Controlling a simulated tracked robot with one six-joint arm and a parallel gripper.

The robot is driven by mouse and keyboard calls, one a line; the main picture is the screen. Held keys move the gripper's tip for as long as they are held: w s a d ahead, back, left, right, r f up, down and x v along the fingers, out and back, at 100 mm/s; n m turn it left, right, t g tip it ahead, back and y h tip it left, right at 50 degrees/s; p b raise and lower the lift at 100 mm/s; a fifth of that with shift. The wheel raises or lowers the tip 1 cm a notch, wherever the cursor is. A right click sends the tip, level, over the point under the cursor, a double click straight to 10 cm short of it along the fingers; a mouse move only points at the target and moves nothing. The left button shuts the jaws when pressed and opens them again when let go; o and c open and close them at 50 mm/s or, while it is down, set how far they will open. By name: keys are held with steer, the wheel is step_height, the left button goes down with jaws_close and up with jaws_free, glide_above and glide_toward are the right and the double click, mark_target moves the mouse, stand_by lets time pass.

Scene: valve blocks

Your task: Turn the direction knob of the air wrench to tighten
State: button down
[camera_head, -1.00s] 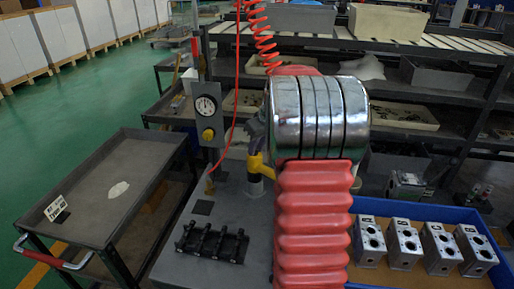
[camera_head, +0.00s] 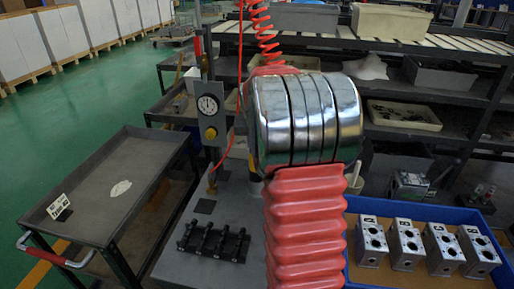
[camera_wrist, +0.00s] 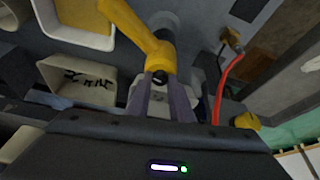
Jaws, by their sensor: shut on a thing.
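In the wrist view, my gripper (camera_wrist: 160,79) has its two fingers close together on a small dark knob (camera_wrist: 158,77), which I take for the air wrench's direction knob. Which way the knob points cannot be told. A yellow curved part (camera_wrist: 135,24) of the air wrench or its stand rises just beyond the fingertips. Greyish parts show between and beside the fingers. In the head view, my own arm hides the gripper, the knob and nearly all of the wrench.
A pressure gauge panel (camera_head: 209,110) and a red air hose (camera_head: 236,105) stand left of my arm. A black rack (camera_head: 213,241) lies on the grey bench. Several metal valve blocks (camera_head: 407,244) sit in a blue tray (camera_head: 425,214) at right. A trolley (camera_head: 105,190) stands at left.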

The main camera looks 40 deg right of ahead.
steer(key=shift+w+a+m+g+h, duration=0.1)
steer(key=shift+m+g+h, duration=0.2)
steer(key=shift+m, duration=0.75)
steer(key=shift+w+a+m+g+h, duration=0.15)
steer(key=shift+m+g, duration=0.25)
steer(key=shift+m, duration=0.65)
steer(key=shift+d+m, duration=0.1)
steer(key=shift+m, duration=0.2)
steer(key=c, duration=1.6)
jaws_free()
steer(key=shift+r, duration=0.1)
steer(key=v, duration=1.3)
steer(key=shift+r, duration=0.25)
